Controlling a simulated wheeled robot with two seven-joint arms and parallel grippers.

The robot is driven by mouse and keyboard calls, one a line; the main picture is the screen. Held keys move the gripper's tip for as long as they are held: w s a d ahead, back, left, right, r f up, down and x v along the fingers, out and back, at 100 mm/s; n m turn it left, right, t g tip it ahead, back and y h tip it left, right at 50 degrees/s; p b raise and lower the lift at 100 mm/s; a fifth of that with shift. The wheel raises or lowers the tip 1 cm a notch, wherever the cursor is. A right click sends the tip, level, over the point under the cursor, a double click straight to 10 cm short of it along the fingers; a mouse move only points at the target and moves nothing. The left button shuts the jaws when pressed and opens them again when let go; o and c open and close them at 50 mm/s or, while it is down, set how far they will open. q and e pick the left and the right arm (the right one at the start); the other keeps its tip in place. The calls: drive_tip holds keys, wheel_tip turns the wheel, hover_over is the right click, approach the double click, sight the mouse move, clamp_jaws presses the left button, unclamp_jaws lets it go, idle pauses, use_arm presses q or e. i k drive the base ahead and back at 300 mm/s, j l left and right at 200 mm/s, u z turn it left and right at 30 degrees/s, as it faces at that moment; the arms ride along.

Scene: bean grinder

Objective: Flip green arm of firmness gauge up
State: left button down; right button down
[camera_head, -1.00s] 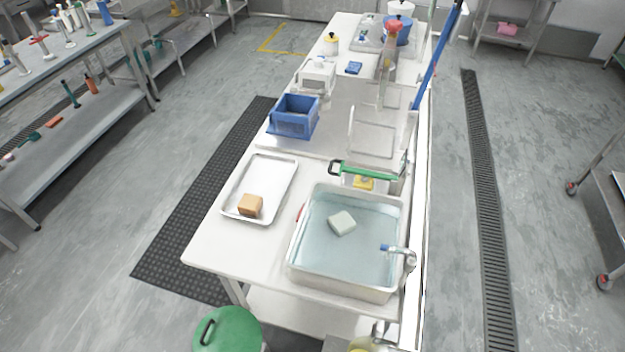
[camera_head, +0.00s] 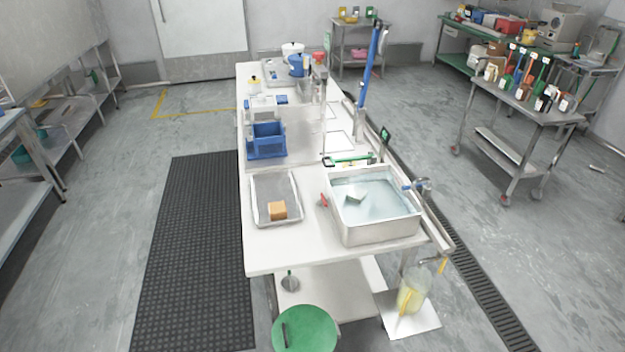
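The green arm (camera_head: 350,161) lies about level across the table, just behind the water-filled sink basin. It has a dark handle end at its left. The body of the gauge under it is small and partly hidden by the basin rim, so I cannot make out its details. Neither of my grippers shows in the head view.
The steel basin (camera_head: 352,232) holds water and a pale block (camera_head: 355,195). Left of it is a metal tray (camera_head: 259,189) with a brown block (camera_head: 278,210). A blue bin (camera_head: 266,142) stands farther back. A black floor mat (camera_head: 195,250) runs along the table's left side.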

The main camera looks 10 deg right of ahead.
sight(349, 159)
drive_tip(key=i+j+z, duration=0.2)
drive_tip(key=j+z, duration=0.2)
drive_tip(key=j, duration=0.85)
drive_tip(key=j+z, duration=0.35)
drive_tip(key=j, duration=0.95)
drive_tip(key=i+j+z, duration=0.1)
drive_tip(key=i+j, duration=0.15)
drive_tip(key=i+j+z, duration=0.1)
drive_tip(key=j, duration=0.25)
drive_tip(key=i+j+z, duration=0.1)
drive_tip(key=i+j, duration=0.4)
drive_tip(key=j, duration=0.15)
drive_tip(key=i+j+z, duration=0.15)
drive_tip(key=j, duration=0.2)
drive_tip(key=i+j+z, duration=0.1)
drive_tip(key=j, duration=0.25)
drive_tip(key=i+j, duration=0.45)
drive_tip(key=j, duration=0.2)
